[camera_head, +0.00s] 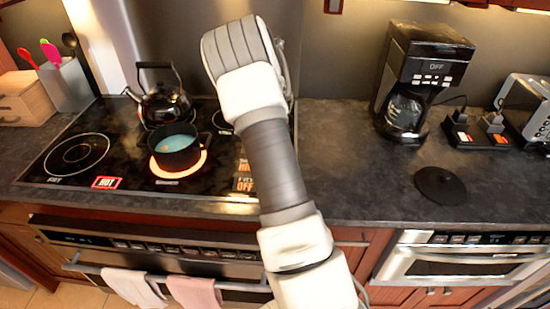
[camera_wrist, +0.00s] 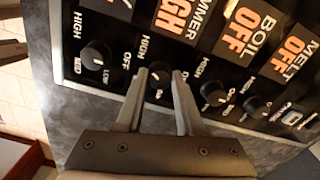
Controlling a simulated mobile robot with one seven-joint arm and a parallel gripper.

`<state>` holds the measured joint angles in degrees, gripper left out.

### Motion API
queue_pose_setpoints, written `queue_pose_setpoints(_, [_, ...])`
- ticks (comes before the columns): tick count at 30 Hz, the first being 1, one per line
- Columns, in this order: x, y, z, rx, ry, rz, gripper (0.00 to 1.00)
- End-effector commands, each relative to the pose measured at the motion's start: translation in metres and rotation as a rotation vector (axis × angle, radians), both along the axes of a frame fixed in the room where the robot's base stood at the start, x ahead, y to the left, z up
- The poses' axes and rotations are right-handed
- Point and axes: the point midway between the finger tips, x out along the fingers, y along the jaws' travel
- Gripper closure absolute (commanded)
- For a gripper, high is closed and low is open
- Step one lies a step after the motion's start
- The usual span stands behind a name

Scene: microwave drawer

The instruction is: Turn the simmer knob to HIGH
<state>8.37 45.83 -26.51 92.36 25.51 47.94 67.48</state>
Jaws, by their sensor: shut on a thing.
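The simmer knob (camera_wrist: 159,84) is a round black knob on the black control panel in the wrist view. My gripper (camera_wrist: 159,75) has one finger on each side of this knob and is shut on it. The orange sign (camera_wrist: 174,16) above it, partly cut off at the top, ends in "MMER" and reads HIGH. The knob's pointer is hard to make out between the fingers. In the head view my arm hides my gripper and the knob.
Other black knobs flank it, left (camera_wrist: 95,55) and right (camera_wrist: 213,93). The BOIL (camera_wrist: 240,32) and MELT (camera_wrist: 294,52) signs read OFF. A black pot (camera_head: 176,158) stands on a glowing burner beside a HOT sign (camera_head: 107,183). A kettle (camera_head: 163,104) stands behind.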

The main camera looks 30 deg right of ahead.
Motion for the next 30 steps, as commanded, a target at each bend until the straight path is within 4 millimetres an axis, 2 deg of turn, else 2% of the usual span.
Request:
queue_pose_setpoints(10, [0.000,0.000,0.000,0.000,-0.002,-0.005,1.00])
queue_pose_setpoints(11, [0.000,0.000,0.000,0.000,-0.002,-0.005,0.58])
queue_pose_setpoints(15, [0.000,0.000,0.000,0.001,-0.001,-0.004,0.34])
queue_pose_setpoints(25, [0.000,0.000,0.002,0.000,-0.001,-0.002,0.34])
queue_pose_setpoints(30, [0.001,0.000,0.023,-0.001,-0.005,-0.002,0.34])
